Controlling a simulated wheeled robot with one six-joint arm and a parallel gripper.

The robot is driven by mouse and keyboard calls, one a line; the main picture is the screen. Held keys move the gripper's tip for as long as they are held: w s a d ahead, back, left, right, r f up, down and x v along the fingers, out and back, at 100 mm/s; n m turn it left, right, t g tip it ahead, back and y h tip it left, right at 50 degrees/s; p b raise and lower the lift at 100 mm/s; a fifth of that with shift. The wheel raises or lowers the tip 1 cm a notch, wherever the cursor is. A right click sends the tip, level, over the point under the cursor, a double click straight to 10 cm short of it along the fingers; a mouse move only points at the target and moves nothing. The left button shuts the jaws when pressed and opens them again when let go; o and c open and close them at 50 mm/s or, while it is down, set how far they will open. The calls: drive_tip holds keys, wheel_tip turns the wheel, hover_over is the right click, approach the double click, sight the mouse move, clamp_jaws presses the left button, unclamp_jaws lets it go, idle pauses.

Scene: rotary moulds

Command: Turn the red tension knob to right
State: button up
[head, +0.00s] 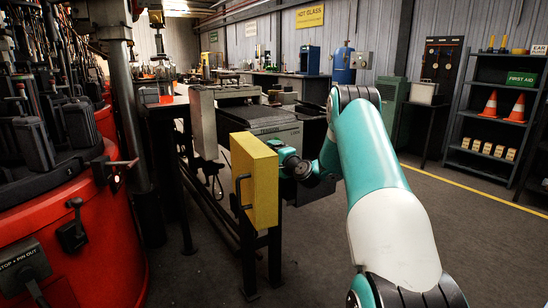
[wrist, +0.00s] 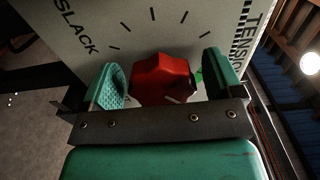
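The red tension knob (wrist: 163,80) is in the middle of the wrist view, on a pale dial plate (wrist: 150,40) with dark tick marks. The plate reads SLACK at upper left and, partly cut off, TENSION at upper right. My gripper (wrist: 166,84) has its two green finger pads on either side of the knob. The left pad is very near the knob, and a small gap shows at the right pad. Firm contact does not show. In the head view my wrist reaches behind a yellow box (head: 255,180); the knob and fingertips are hidden there.
A red rotary machine (head: 85,250) with black moulds fills the left of the head view. A grey machine head (head: 203,120) stands behind the yellow box. Shelves (head: 497,110) with orange cones stand far right. The floor at right is clear.

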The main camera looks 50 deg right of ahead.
drive_tip(key=b+v, duration=0.5)
drive_tip(key=v, duration=1.2)
drive_tip(key=shift+s, duration=0.25)
drive_tip(key=shift+d, duration=0.1)
